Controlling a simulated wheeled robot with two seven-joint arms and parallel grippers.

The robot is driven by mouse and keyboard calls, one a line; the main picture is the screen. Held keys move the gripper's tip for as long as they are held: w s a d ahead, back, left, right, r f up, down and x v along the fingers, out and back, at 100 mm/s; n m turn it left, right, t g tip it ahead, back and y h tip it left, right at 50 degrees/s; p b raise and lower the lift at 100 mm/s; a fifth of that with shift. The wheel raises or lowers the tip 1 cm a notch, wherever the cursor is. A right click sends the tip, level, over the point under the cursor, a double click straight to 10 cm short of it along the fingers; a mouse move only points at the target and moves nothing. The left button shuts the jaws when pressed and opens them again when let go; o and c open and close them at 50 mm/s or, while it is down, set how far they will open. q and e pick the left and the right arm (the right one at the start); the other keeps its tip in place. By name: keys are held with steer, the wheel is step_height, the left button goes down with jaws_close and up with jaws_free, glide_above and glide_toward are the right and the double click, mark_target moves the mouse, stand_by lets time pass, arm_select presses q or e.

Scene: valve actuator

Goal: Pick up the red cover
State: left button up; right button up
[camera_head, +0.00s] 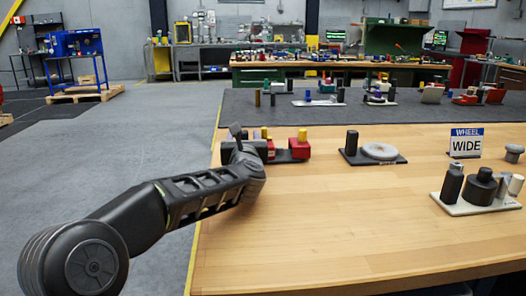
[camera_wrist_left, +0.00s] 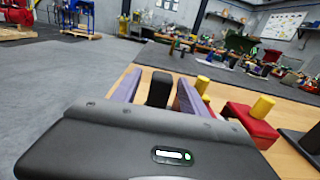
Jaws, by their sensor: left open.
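A red cover (camera_head: 299,150) with a yellow knob stands on a dark base on the wooden table in the head view. It also shows at the right of the left wrist view (camera_wrist_left: 250,122). A second red part with a yellow peg (camera_head: 265,134) is closer to my left gripper and partly hidden by it. My left gripper (camera_head: 240,148) is at the left end of this base. In the left wrist view its purple fingers (camera_wrist_left: 158,86) are apart, with a black post (camera_wrist_left: 158,92) showing between them. Whether they touch the post is unclear. My right gripper is not in view.
A base with a black post and grey disc (camera_head: 380,151) stands to the right. Further right are a "WHEEL WIDE" sign (camera_head: 466,142) and a light base with dark cylinders (camera_head: 477,190). The front of the table (camera_head: 310,220) is clear.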

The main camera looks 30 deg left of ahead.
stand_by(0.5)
arm_select(q)
jaws_close()
stand_by(0.3)
steer(key=shift+r, duration=0.1)
stand_by(0.9)
